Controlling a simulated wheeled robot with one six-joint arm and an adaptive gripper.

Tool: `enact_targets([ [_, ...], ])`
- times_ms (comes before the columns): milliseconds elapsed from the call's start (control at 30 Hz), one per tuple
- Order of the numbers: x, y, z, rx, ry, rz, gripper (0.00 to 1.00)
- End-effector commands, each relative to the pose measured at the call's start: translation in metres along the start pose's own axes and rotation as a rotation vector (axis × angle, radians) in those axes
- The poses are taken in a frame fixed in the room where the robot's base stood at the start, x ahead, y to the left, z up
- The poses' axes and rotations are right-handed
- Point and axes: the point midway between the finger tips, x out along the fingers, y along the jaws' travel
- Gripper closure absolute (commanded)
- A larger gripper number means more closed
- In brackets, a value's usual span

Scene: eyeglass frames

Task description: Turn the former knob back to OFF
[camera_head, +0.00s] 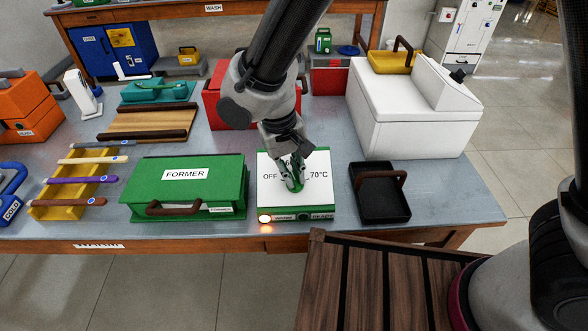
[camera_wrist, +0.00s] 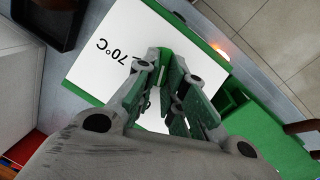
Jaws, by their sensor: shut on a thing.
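The former control box (camera_head: 320,199) has a white top with "OFF" at its left and "70°C" at its right, and green edges. Its green knob (camera_head: 296,184) stands at the middle of the top, partly hidden by my fingers. My gripper (camera_head: 292,178) comes down from above and is shut on the knob. In the wrist view the fingers (camera_wrist: 172,85) sit on both sides of the green knob (camera_wrist: 160,62), beside the "70°C" mark. The knob's exact pointing direction is hard to tell. An orange lamp (camera_head: 265,218) glows on the box's front left.
A green box labelled FORMER (camera_head: 150,186) stands just left of the control box. A black tray with a brown handle (camera_head: 378,205) lies close on the right. A white machine (camera_head: 405,110) and a red box (camera_head: 222,110) stand behind.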

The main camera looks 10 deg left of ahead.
Motion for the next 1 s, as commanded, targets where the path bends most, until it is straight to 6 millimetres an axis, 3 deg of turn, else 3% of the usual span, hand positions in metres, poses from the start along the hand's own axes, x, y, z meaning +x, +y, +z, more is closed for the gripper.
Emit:
enact_targets([
  [600, 0.006, -0.010, 0.007, -0.514, -0.011, 0.252, 1.00],
  [1000, 0.008, -0.013, 0.010, -0.731, -0.012, 0.357, 1.00],
])
